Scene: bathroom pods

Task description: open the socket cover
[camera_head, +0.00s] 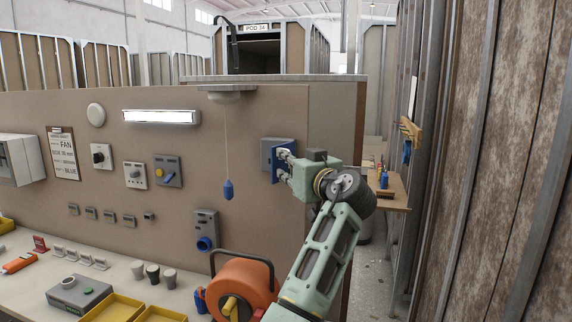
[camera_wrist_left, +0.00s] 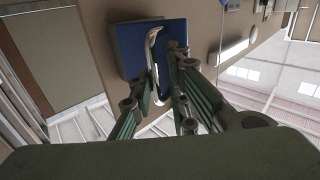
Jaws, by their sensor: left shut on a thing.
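The socket cover (camera_head: 277,176) is a blue plate on the front of a grey wall box (camera_head: 268,149), near the right end of the brown wall. The cover also shows in the wrist view (camera_wrist_left: 133,52), with a curved silver handle (camera_wrist_left: 151,47) across it. My left gripper (camera_head: 284,165) is at the cover. Its green fingers (camera_wrist_left: 158,84) stand on both sides of the handle and are shut on it. They hide part of the handle and cover. I cannot make out a gap between cover and box. My right gripper is not in view.
A blue pull-cord handle (camera_head: 228,189) hangs left of the box. A grey unit with a blue round socket (camera_head: 206,243) is on the wall below. An orange cable reel (camera_head: 243,284) stands on the counter (camera_head: 30,291) beside my arm. Right of the wall end is an open passage.

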